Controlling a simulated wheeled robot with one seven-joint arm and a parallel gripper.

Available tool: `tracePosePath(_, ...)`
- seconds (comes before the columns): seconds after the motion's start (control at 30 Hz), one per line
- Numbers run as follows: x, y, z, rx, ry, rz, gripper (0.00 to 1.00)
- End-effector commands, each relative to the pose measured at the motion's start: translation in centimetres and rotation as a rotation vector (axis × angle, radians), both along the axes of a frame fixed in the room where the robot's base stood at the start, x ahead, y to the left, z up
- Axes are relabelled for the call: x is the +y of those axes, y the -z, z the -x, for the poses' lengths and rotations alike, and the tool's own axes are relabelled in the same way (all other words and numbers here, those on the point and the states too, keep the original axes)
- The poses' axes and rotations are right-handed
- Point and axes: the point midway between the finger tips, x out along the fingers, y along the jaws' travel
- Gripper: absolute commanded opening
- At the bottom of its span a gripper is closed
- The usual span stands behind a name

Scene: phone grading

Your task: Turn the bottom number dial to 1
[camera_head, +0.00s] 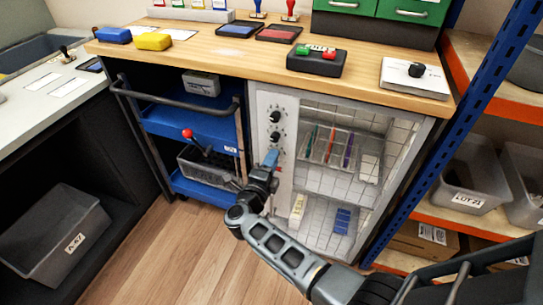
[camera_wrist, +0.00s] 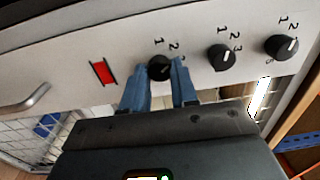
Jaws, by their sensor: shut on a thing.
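The bottom number dial (camera_wrist: 160,68) is a black round knob on the light panel (camera_wrist: 195,70), nearest the red switch in the wrist view. The numbers 1 and 2 show beside it; the rest of its scale is covered, and its pointer setting is unclear. My gripper (camera_wrist: 168,66) has its blue fingers on either side of this dial, shut on it. In the head view my gripper (camera_head: 271,157) hides the bottom dial, below the two other dials. In the wrist view, the middle dial (camera_wrist: 222,57) and the top dial (camera_wrist: 282,46) stand clear to the right.
A red switch (camera_wrist: 103,72) sits close to the bottom dial. A metal handle (camera_wrist: 25,98) lies farther left. In the head view, a blue trolley (camera_head: 185,122) stands left of the cabinet, and a blue shelf post (camera_head: 440,140) rises to the right.

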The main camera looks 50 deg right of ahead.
Motion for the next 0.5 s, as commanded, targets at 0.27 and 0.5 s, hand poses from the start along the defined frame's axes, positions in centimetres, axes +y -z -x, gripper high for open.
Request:
tracePosePath(0.27, 0.10, -0.29, -0.06, 0.250, -0.004, 0.089, 0.00)
tracePosePath(0.5, 0.12, -0.24, -0.04, 0.455, -0.004, 0.164, 0.00)
